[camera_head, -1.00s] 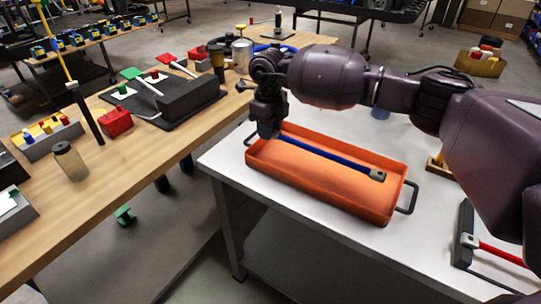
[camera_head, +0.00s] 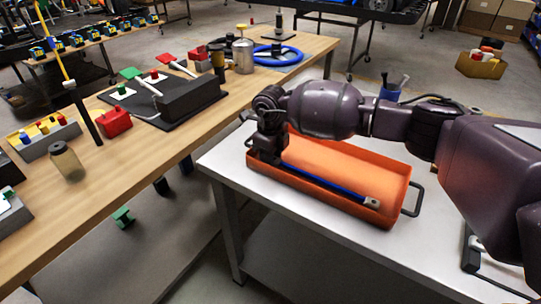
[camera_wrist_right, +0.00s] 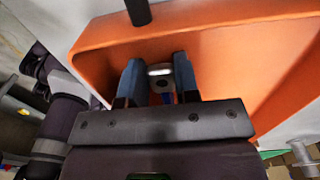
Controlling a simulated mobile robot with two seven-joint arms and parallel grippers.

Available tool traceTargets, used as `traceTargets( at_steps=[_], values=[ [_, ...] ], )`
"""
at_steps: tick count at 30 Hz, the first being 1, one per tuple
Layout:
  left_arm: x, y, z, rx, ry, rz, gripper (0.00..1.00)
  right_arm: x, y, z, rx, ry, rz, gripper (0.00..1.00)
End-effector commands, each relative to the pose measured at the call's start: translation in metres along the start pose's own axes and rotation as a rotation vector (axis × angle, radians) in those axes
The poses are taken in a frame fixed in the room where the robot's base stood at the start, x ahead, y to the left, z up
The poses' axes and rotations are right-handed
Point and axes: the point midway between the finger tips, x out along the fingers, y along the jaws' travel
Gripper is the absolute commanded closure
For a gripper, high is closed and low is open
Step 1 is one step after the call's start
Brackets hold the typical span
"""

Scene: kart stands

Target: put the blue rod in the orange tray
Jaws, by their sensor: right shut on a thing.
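The orange tray (camera_head: 391,172) stands on the white table, and it fills much of the right wrist view (camera_wrist_right: 200,35). The blue rod (camera_head: 325,182) is inside the tray's outline, along its near long wall, with a grey end piece toward the right. My right gripper (camera_head: 267,158) is at the tray's left end, shut on the rod's left end. In the right wrist view the two fingers (camera_wrist_right: 158,82) flank the rod's end (camera_wrist_right: 160,72). Whether the rod rests on the tray floor I cannot tell. My left gripper is not in view.
The white table (camera_head: 290,220) has free room in front of the tray. A wooden bench (camera_head: 150,140) stands to the left with a red box (camera_head: 114,122), a jar (camera_head: 67,162) and a blue wheel (camera_head: 278,55). A blue cup (camera_head: 390,91) stands behind my right arm.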

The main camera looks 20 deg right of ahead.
Motion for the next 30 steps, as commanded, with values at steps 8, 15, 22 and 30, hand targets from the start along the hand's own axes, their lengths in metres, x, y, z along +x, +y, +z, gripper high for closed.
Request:
traceTargets(
  at_steps=[8, 15, 22, 30],
  values=[
    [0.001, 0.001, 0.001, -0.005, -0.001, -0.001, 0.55, 0.001, 0.0, 0.0, 0.0, 0.001, 0.0, 0.48],
    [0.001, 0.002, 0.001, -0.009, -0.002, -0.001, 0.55, -0.001, 0.0, 0.0, 0.0, 0.001, 0.0, 0.45],
    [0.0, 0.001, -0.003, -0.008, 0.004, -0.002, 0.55, -0.016, 0.0, 0.0, 0.0, -0.002, -0.001, 0.45],
    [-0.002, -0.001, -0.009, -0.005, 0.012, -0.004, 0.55, -0.068, 0.0, 0.0, -0.001, -0.004, -0.004, 0.45]
  ],
)
